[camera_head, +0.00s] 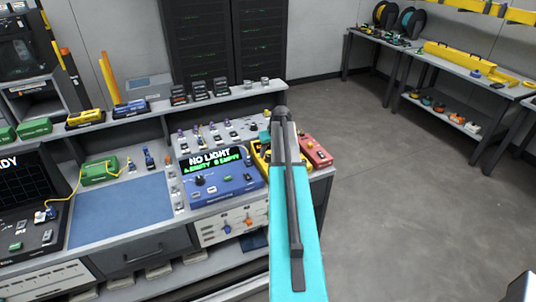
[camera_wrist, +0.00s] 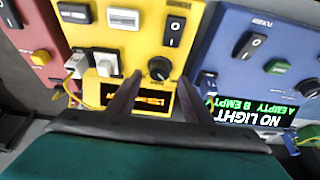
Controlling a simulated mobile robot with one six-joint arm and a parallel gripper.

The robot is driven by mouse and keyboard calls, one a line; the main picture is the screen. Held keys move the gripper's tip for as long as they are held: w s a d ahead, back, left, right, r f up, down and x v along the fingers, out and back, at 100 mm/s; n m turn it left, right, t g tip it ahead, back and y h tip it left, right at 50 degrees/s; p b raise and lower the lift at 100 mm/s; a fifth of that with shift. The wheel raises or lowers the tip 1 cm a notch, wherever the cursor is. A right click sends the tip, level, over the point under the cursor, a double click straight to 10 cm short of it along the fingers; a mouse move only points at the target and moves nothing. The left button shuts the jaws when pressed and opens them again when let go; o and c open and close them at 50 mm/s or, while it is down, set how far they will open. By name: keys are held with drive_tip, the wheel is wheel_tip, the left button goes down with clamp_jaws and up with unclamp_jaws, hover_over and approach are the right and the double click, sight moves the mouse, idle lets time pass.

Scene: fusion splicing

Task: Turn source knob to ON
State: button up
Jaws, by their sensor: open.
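The source looks to be the yellow box (camera_wrist: 141,38). In the wrist view it appears upside down, with a round black knob (camera_wrist: 159,68) on its face and a dark display (camera_wrist: 124,97) with orange text partly hidden by a finger. My gripper (camera_wrist: 161,79) is open and empty. Its two dark fingers point at the box, one on each side of the knob in the picture. I cannot tell whether they touch it or which way the knob points. In the head view my arm hides most of the yellow box (camera_head: 259,155).
A blue box (camera_head: 222,184) reading "NO LIGHT, A EMPTY B EMPTY" stands beside the yellow one, and a red box (camera_head: 316,152) on its other side. The floor (camera_head: 400,200) at right is clear.

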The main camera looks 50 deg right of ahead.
sight(269, 158)
drive_tip(key=shift+p+x, duration=0.3)
drive_tip(key=shift+x, duration=1)
drive_tip(key=c, duration=1)
drive_tip(key=shift+a, duration=0.4)
drive_tip(key=shift+c, duration=0.3)
drive_tip(key=shift+d, duration=0.2)
